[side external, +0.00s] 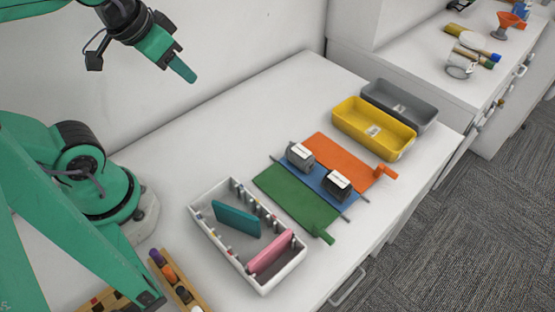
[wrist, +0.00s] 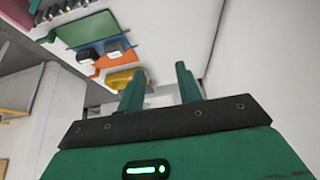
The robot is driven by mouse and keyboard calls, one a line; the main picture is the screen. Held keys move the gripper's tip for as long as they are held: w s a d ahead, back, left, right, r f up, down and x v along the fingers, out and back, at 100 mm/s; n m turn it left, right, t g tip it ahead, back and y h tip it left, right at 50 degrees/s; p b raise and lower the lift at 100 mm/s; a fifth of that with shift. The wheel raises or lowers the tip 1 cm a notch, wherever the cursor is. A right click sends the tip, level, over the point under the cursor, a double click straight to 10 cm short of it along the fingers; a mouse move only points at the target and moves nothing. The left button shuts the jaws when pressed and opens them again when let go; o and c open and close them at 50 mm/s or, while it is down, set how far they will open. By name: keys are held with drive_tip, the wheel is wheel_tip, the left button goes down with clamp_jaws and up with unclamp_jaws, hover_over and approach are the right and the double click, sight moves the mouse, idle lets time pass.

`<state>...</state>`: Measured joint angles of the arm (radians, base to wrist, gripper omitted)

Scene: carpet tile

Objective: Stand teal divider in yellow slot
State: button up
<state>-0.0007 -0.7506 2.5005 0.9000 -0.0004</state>
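The teal divider (side external: 237,219) stands on edge inside the white slotted box (side external: 216,243), across its far half. The box's long walls carry small coloured marks beside the slots; I cannot tell which colour the teal divider lines up with. A pink divider (side external: 272,254) stands near the box's front end. My gripper (side external: 184,72) is raised high above the back of the table, well away from the box. In the wrist view my gripper (wrist: 159,68) has its two fingers apart with nothing between them. The box is only partly seen at that view's top edge.
Green (side external: 295,197), blue (side external: 322,186) and orange (side external: 338,160) boards lie right of the box, with two dark blocks on the blue one. Yellow (side external: 370,133) and grey (side external: 402,104) bins stand behind them. A wooden rack (side external: 180,284) is at front left. The table's back left is clear.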

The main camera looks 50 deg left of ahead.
drive_tip(key=m+g, duration=0.6)
drive_tip(key=m, duration=0.8)
hover_over(238, 228)
drive_tip(key=f, duration=1.5)
drive_tip(key=shift+w+a+f, duration=0.25)
drive_tip(key=shift+f, duration=1.45)
drive_tip(key=shift+f, duration=0.1)
drive_tip(key=shift+s+f, duration=0.1)
drive_tip(key=shift+f, duration=2.4)
